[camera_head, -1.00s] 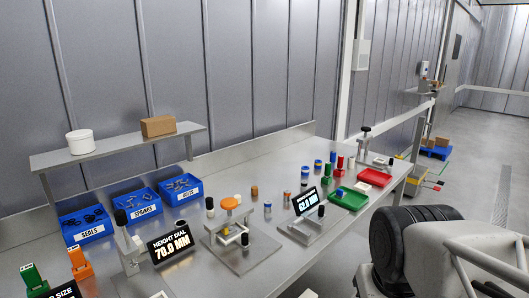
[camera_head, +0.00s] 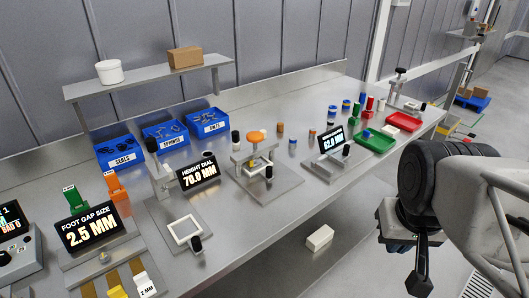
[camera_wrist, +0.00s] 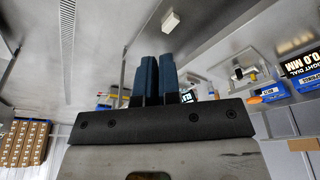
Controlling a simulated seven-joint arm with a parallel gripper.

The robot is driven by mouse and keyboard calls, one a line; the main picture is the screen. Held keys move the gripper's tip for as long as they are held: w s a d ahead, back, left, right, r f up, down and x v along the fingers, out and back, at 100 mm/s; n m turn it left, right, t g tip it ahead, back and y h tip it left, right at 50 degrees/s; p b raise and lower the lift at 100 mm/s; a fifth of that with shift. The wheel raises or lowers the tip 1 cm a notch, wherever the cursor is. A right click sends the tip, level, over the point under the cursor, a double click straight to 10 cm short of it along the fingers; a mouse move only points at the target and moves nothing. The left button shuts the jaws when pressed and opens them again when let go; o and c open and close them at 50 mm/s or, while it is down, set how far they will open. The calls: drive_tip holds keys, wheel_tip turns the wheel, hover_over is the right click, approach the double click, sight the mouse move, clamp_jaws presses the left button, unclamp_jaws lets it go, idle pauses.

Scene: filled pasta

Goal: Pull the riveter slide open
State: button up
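No fixture carries a label naming it a riveter. The fixtures with black knobs are an orange-topped fixture (camera_head: 257,136) mid-bench, a clamp-like fixture (camera_head: 163,180) left of it with a white square frame (camera_head: 185,230), a fixture with a tilted display (camera_head: 330,140), and a small press (camera_head: 401,80) at the far end. I cannot tell which holds the riveter slide. My gripper (camera_head: 420,280) hangs right of the bench, pointing down and away from every fixture. Its blue-black fingers in the wrist view (camera_wrist: 160,75) lie close together, with nothing visible between them.
Blue bins (camera_head: 121,153) stand along the back under a shelf (camera_head: 150,80). Green (camera_head: 376,147) and red (camera_head: 404,121) trays sit toward the right end. A foot gap display (camera_head: 90,230) is at left. A white block (camera_head: 319,237) lies below the bench edge.

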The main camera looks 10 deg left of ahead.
drive_tip(key=o, duration=0.4)
drive_tip(key=shift+w, duration=0.2)
drive_tip(key=o, duration=0.3)
drive_tip(key=shift+w+a+r, duration=0.1)
drive_tip(key=shift+w, duration=0.2)
drive_tip(key=shift+o, duration=0.4)
drive_tip(key=w+a, duration=0.3)
drive_tip(key=w, duration=0.7)
drive_tip(key=shift+w+a+t, duration=0.2)
drive_tip(key=shift+w+t, duration=0.1)
drive_tip(key=shift+w, duration=0.05)
drive_tip(key=t, duration=0.1)
approach(269, 167)
wheel_tip(269, 167, down, 3)
drive_tip(key=shift+w+d, duration=0.1)
drive_tip(key=shift+w, duration=0.3)
drive_tip(key=shift+x, duration=3.95)
drive_tip(key=shift+w, duration=0.1)
